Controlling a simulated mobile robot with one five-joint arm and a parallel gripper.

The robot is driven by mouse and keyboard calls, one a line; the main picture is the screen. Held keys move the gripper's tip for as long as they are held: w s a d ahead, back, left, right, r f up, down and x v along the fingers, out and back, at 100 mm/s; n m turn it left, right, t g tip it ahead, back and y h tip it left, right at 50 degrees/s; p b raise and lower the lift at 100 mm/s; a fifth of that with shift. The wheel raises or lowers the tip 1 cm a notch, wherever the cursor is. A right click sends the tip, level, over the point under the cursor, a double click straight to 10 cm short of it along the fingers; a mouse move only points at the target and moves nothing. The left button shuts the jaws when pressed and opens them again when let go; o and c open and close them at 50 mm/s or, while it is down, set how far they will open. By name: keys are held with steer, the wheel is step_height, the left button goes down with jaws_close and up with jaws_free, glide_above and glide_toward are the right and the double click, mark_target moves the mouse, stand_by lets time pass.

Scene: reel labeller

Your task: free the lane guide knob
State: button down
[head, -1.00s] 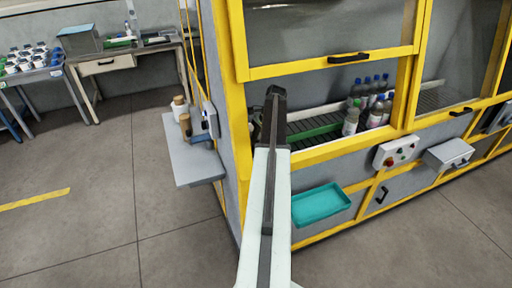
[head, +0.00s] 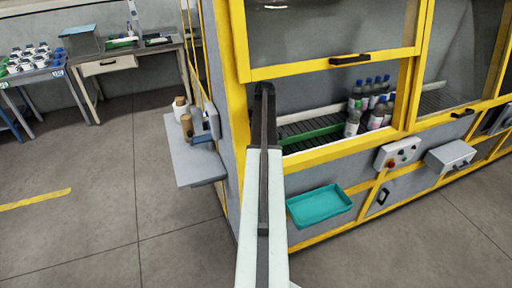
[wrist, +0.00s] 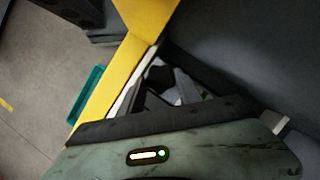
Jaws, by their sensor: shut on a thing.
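My gripper (head: 264,92) reaches through the open front of the yellow-framed machine (head: 300,158), at the left end of its opening. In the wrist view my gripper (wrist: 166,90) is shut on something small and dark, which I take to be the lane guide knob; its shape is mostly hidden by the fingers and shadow. In the head view my arm hides the knob. A green rail (head: 320,134) runs along the conveyor to the right of my gripper.
Several bottles (head: 353,122) stand on the conveyor right of my arm. A teal tray (head: 319,205) sticks out below the opening. The yellow frame post (head: 235,60) is close on the left. A grey side shelf (head: 194,165) holds rolls. Open floor lies at left.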

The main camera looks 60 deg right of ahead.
stand_by(0.4)
steer(key=c, duration=1.1)
jaws_free()
steer(key=p+v, duration=0.7)
steer(key=v, duration=0.1)
